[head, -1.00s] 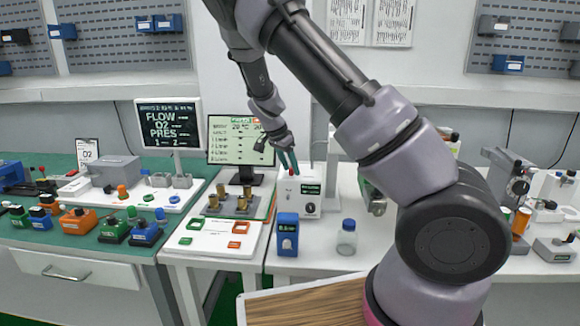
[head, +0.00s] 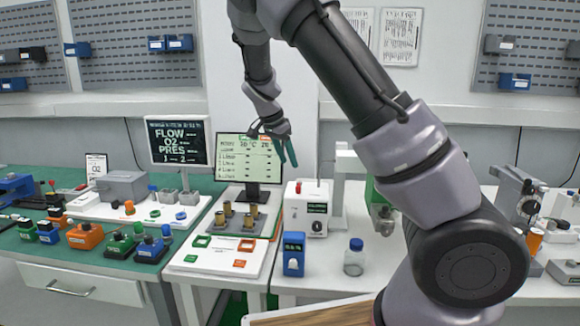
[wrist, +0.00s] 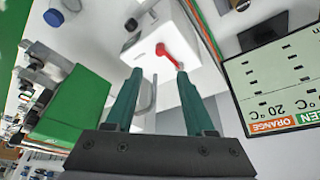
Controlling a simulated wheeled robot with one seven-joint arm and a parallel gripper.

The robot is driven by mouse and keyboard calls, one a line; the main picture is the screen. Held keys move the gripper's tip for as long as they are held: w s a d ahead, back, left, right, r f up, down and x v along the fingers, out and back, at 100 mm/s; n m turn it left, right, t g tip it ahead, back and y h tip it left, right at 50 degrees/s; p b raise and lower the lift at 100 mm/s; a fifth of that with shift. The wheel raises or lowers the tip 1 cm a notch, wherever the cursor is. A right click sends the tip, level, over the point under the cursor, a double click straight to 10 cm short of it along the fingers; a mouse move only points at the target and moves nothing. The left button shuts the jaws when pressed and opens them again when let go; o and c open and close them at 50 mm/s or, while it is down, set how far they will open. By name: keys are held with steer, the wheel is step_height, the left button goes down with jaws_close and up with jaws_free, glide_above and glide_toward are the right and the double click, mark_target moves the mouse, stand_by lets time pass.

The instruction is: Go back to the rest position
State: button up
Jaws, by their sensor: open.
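My gripper (head: 286,152) hangs in front of the right edge of the monitor, above the white box with a red knob, with its green fingers apart and nothing between them. In the wrist view my gripper (wrist: 155,90) shows two spread teal fingers. The white box (wrist: 180,40) with its red lever is beyond the fingertips there. My arm comes down from the top of the head view and covers much of the right side.
The monitor (head: 238,160) stands close behind my gripper. Below are the white box (head: 296,212), a blue device (head: 293,254) and a blue-capped jar (head: 354,262). A green bench (head: 20,242) at left holds several coloured blocks. The white table front is partly clear.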

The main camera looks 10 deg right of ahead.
stand_by(0.3)
steer(key=s+d+r+n+t+y, duration=0.1)
steer(key=s+d+r+n+y, duration=0.1)
steer(key=s+r, duration=0.4)
steer(key=s+d+r+n+t+y, duration=0.2)
steer(key=s+r, duration=0.4)
steer(key=s, duration=0.7)
steer(key=s+d+r+n+t+y, duration=0.1)
steer(key=s+d+r+n, duration=0.3)
steer(key=s, duration=0.5)
step_height(320, 180, up, 3)
steer(key=shift+s+d+f+t+y, duration=0.15)
steer(key=shift+s+d+t+y, duration=0.1)
steer(key=shift+t+y, duration=0.2)
